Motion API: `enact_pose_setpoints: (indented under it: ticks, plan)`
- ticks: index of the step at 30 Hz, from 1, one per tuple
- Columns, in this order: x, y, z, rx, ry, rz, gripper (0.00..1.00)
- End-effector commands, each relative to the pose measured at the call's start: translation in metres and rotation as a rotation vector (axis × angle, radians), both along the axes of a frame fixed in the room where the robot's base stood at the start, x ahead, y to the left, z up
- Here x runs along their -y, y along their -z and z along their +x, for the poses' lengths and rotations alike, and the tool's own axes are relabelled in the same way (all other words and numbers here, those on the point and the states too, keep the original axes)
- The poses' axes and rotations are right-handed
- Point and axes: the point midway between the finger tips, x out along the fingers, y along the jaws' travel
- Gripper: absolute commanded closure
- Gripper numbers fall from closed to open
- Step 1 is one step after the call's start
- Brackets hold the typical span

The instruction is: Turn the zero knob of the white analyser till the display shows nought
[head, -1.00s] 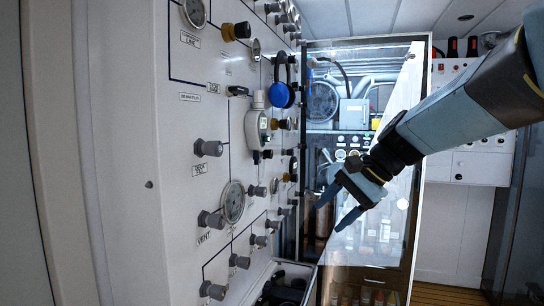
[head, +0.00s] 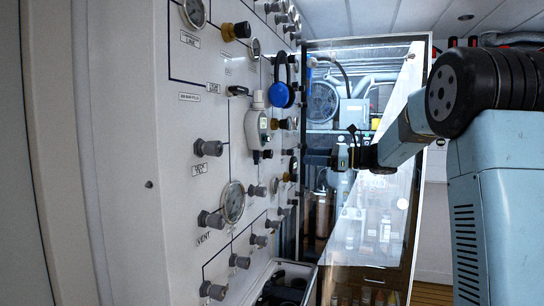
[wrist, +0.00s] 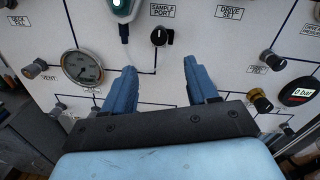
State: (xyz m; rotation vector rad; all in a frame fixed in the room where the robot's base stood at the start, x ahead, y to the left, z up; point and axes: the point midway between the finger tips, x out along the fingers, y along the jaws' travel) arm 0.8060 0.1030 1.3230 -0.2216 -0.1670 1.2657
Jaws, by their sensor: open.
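In the wrist view only the lower end of the analyser (wrist: 122,12) shows at the top edge, with a lit spot and a tube running down. I cannot make out its zero knob in either view. My gripper (wrist: 160,68) is open and empty, its two blue fingers apart and pointing at the panel below the analyser. In the head view my gripper (head: 318,158) is right of the panel, its fingers not clear.
A black knob (wrist: 159,36) sits under the SAMPLE PORT label. A round gauge (wrist: 82,67) is left of the fingers; a brass-and-black knob (wrist: 261,102) and a round "0 bar" display (wrist: 299,92) are to the right. Grey valve knobs (head: 208,148) stick out from the panel.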

Motion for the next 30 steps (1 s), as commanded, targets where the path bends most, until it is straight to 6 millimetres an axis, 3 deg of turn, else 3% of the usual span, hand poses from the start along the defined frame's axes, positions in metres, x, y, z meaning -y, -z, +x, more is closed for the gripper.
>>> enact_pose_setpoints:
  ticks: [21,30]
  plan:
    - [-0.108,0.001,0.032,-0.001,-0.004,-0.002,0.42]
    - [-0.129,0.000,0.038,0.000,-0.002,-0.003,0.42]
